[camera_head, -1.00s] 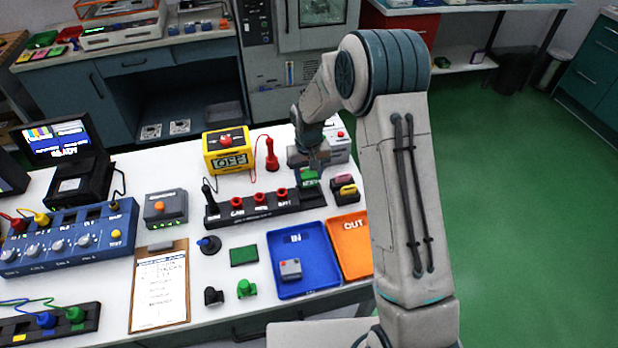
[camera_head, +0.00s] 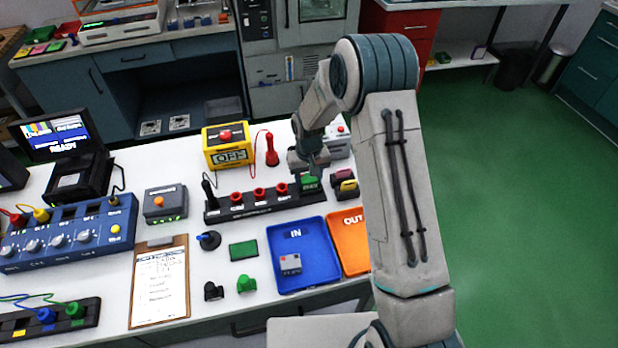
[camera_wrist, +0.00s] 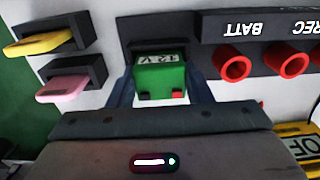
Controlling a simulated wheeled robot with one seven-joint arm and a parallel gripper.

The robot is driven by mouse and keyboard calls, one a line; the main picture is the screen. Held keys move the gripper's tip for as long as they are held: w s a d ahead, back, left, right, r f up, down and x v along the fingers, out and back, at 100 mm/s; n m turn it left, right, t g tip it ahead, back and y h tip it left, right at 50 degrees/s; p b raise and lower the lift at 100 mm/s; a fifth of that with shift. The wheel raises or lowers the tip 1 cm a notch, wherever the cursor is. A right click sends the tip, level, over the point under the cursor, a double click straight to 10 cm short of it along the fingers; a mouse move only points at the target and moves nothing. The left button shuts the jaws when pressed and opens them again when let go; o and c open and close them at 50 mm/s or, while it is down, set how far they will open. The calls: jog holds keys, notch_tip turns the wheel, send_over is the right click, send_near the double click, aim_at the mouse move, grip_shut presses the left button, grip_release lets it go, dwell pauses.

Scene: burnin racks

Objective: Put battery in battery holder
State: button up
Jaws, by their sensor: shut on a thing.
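A green battery (camera_wrist: 160,80) with a white 12 V label is between my gripper's (camera_wrist: 161,95) two fingers in the wrist view. My gripper is shut on it. The label end of the battery is at the mouth of the black battery holder (camera_wrist: 140,28); how deep it sits cannot be told. In the head view my gripper (camera_head: 310,170) is over the right end of the black strip, with the green battery (camera_head: 310,183) below it. The holder is mostly hidden there by the gripper and battery.
The black strip (camera_head: 240,212) has several red sockets. Pink and yellow pieces in black holders (camera_head: 345,188) stand close to its right. A blue IN tray (camera_head: 310,262) with a grey block and an orange OUT tray (camera_head: 353,240) lie in front. A yellow meter (camera_head: 228,147) stands behind.

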aim_at(309, 178)
jog(key=o, duration=1.1)
jog(key=shift+r+p, duration=0.55)
notch_tip(309, 178, up, 12)
jog(key=r+b, duration=0.1)
jog(key=b, duration=0.1)
jog(key=s+d+r+m+t, duration=0.1)
jog(key=s+d+r, duration=0.3)
jog(key=s+r, duration=0.2)
jog(key=s+d+r+t, duration=0.1)
jog(key=s+d+r, duration=0.2)
jog(key=s+r, duration=0.25)
jog(key=shift+m+t, duration=0.7)
jog(key=shift+t, duration=0.2)
jog(key=shift+s+d+r, duration=0.3)
jog(key=shift+s+d, duration=0.5)
jog(key=shift+s, duration=1.95)
jog(key=shift+s+d+r, duration=0.25)
jog(key=shift+s+d, duration=0.5)
jog(key=shift+s, duration=1.95)
jog(key=shift+s+d+r, duration=0.3)
jog(key=shift+s+d, duration=0.5)
jog(key=shift+s, duration=1.95)
